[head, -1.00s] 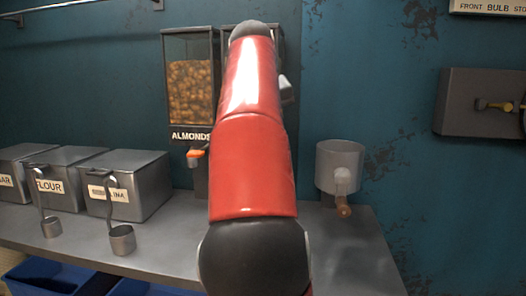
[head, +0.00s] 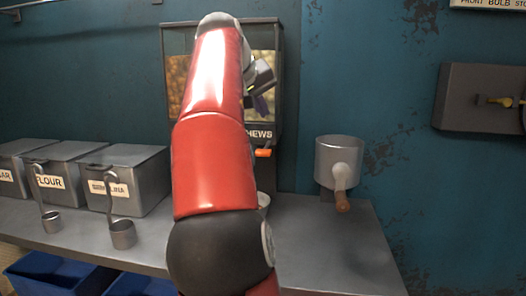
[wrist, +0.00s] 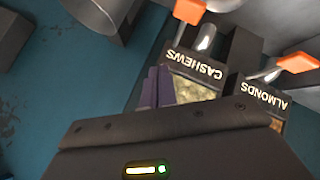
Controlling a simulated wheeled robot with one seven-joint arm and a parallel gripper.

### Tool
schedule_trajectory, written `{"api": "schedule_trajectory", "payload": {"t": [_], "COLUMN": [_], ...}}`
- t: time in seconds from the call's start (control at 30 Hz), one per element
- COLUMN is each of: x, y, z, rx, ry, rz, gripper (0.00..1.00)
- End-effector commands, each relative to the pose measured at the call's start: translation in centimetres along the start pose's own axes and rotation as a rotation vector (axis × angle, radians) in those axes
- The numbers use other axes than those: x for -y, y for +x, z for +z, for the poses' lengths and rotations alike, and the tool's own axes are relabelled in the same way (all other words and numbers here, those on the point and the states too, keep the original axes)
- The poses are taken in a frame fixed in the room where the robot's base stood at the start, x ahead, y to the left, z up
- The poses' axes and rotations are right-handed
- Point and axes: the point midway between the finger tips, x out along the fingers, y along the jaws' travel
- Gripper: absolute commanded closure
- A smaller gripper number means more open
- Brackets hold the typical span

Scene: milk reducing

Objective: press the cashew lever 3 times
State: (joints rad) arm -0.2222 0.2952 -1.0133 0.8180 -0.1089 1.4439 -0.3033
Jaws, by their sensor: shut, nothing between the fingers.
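The nut dispenser (head: 274,32) is on the back wall, largely hidden behind my red arm in the head view. Its cashews label (wrist: 197,64) reads upside down in the wrist view. The orange cashew lever (head: 263,153) shows just below that label; it is also at the top of the wrist view (wrist: 188,12). The orange almonds lever (wrist: 297,63) is beside it in the wrist view and hidden in the head view. My gripper (head: 262,105) has purple fingers, shut and empty, in front of the cashew bin and above the lever. Its fingers (wrist: 155,87) appear beside the cashews label in the wrist view, apart from the lever.
A metal grinder (head: 339,160) with a wooden-handled crank stands on the counter (head: 325,240) to the right. Metal bins (head: 130,178) with hanging scoops (head: 122,233) stand to the left. A pale rim (head: 264,200) shows beneath the dispenser, mostly hidden. A wall box (head: 478,98) is at far right.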

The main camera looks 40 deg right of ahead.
Motion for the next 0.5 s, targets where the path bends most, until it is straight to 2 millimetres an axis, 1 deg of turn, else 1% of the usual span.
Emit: {"api": "schedule_trajectory", "payload": {"t": [0.13,0.2,0.3,0.5], "x": [1.3,1.9,2.5,3.2], "y": [1.4,2.4,3.4,4.5], "z": [1.1,1.8,2.5,3.3], "rx": [0.0,0.0,0.0,-0.001], "ry": [-0.005,-0.003,-0.001,0.0], "rz": [-0.007,-0.003,-0.001,0.0], "gripper": [1.0,1.0,1.0,1.0]}}
